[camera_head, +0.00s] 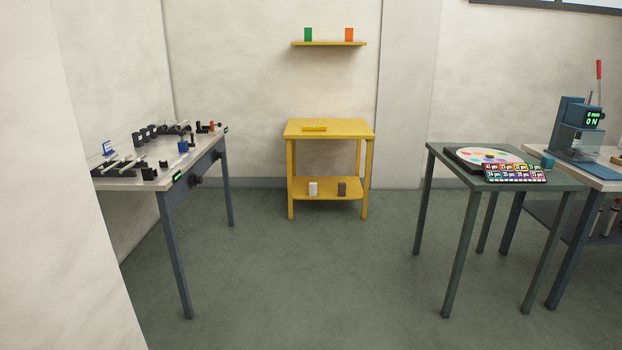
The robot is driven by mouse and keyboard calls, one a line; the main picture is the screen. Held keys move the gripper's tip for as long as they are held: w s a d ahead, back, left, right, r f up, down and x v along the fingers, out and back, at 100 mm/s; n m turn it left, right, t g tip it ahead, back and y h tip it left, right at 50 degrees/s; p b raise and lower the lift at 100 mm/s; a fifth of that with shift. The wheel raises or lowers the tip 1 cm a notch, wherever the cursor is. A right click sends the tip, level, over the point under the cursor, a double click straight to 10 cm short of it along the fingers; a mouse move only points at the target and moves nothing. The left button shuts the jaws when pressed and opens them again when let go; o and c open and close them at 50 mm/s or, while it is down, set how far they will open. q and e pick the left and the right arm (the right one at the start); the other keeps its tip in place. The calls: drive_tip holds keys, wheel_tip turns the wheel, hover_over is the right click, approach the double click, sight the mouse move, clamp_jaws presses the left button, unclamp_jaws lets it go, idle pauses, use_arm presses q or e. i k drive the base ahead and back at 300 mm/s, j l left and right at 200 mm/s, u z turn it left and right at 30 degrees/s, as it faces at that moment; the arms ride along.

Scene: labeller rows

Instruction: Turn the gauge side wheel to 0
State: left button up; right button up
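The left table (122,178) carries black rails, blocks and rods, with a blue part (183,146) near its middle. Two dark round wheels, a nearer one (196,181) and a farther one (217,155), stick out from its front side. A small green display (177,177) sits by the near corner and another green display (226,129) by the far corner. Their digits are too small to read. I cannot tell which wheel is the gauge side wheel. Neither of my grippers is in view.
A yellow table (330,130) stands at the back wall under a yellow shelf (328,43). A dark green table (440,158) with a colour disc (480,153) and a blue press (570,130) stand right. A pale wall (60,230) blocks the near left. The middle floor (300,270) is clear.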

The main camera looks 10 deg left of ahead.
sight(216, 154)
drive_tip(key=i+j+u, duration=0.2)
drive_tip(key=i, duration=1.1)
drive_tip(key=i+l+u, duration=0.15)
drive_tip(key=i, duration=1.15)
